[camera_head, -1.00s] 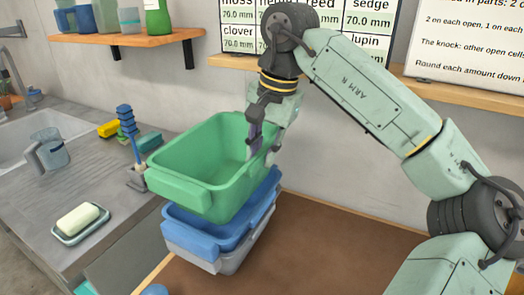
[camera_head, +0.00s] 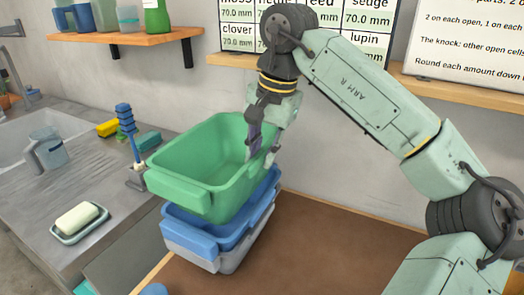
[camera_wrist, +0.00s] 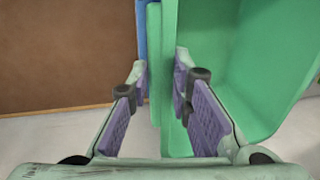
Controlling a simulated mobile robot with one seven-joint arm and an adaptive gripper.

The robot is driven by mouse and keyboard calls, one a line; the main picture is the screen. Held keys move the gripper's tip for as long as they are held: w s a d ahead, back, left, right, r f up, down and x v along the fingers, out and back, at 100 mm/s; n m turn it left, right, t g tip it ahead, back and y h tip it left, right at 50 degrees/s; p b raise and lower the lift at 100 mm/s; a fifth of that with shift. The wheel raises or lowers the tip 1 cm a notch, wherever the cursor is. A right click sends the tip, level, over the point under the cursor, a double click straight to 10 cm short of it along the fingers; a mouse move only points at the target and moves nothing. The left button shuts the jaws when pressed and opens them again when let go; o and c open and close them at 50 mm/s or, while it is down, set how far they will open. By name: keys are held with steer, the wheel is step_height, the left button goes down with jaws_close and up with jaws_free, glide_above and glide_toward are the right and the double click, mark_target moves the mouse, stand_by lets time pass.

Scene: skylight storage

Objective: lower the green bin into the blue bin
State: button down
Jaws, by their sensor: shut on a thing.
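The green bin (camera_head: 188,192) is an empty open tub, roughly level. My gripper (camera_head: 253,147) is shut on its right-hand wall, one finger inside and one outside. In the wrist view, my gripper (camera_wrist: 163,85) has its purple pads on either side of the green bin's wall (camera_wrist: 166,60). The blue bin (camera_head: 195,228) is directly below the green bin, and most of its inside is hidden by it. A thin strip of the blue bin (camera_wrist: 140,25) also shows in the wrist view. Whether the two bins touch, I cannot tell.
A grey bin (camera_head: 200,258) sits under the blue one on the brown tabletop (camera_head: 310,240), which is clear to the right. At left, the counter holds a blue brush (camera_head: 127,125), a soap dish (camera_head: 80,228) and a jug (camera_head: 48,150). Shelves line the wall.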

steer(key=shift+f+b, duration=3.1)
steer(key=shift+f, duration=1.35)
steer(key=c, duration=1.4)
jaws_free()
steer(key=shift+r, duration=0.15)
step_height(320, 180, up, 8)
steer(key=d+p, duration=0.1)
steer(key=p, duration=0.5)
steer(key=shift+s+d, duration=0.2)
steer(key=shift+s, duration=0.15)
steer(key=shift+f, duration=0.2)
